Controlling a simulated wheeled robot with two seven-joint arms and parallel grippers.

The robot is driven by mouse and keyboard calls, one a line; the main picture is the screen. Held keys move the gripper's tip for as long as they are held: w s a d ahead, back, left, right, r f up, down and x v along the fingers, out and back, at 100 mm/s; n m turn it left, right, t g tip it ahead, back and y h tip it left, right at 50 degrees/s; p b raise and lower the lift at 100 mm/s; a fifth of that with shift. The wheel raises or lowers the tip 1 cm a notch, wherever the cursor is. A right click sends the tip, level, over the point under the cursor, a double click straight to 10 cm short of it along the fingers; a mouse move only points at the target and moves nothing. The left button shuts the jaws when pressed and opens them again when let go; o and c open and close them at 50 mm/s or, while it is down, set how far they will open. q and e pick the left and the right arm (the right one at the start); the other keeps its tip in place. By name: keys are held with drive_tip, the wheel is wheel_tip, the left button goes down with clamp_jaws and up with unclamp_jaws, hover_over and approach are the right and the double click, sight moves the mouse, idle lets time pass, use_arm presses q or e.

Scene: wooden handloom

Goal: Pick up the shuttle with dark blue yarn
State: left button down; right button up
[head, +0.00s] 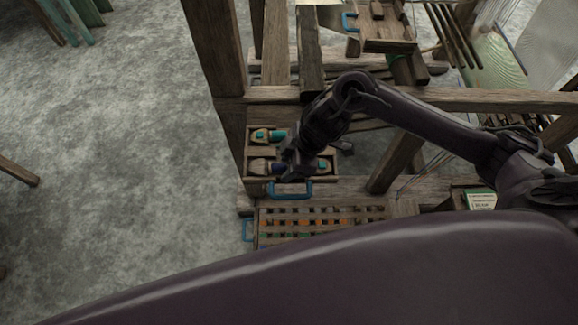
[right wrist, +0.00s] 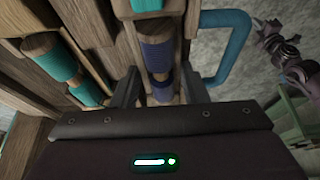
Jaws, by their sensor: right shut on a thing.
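The shuttle with dark blue yarn (head: 276,168) lies in the front row of a wooden tray (head: 250,150) on the loom. In the right wrist view its dark blue winding (right wrist: 158,55) shows between the fingers. My right gripper (head: 289,168) reaches down into the tray and is shut on this shuttle, which still looks to be within the tray. The fingers also show in the right wrist view (right wrist: 160,90). In the head view the gripper hides part of the shuttle. My left gripper is not in view.
Teal-yarn shuttles lie close by, one behind (head: 260,135) and one to the right (head: 324,165). A blue handle (head: 290,194) is on the tray's front. A slatted rack (head: 310,220) is below. A thick loom post (head: 222,60) rises at left; beyond it is open floor.

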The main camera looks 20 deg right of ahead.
drive_tip(key=shift+r, duration=0.6)
wheel_tip(320, 180, up, 19)
drive_tip(key=p, duration=0.3)
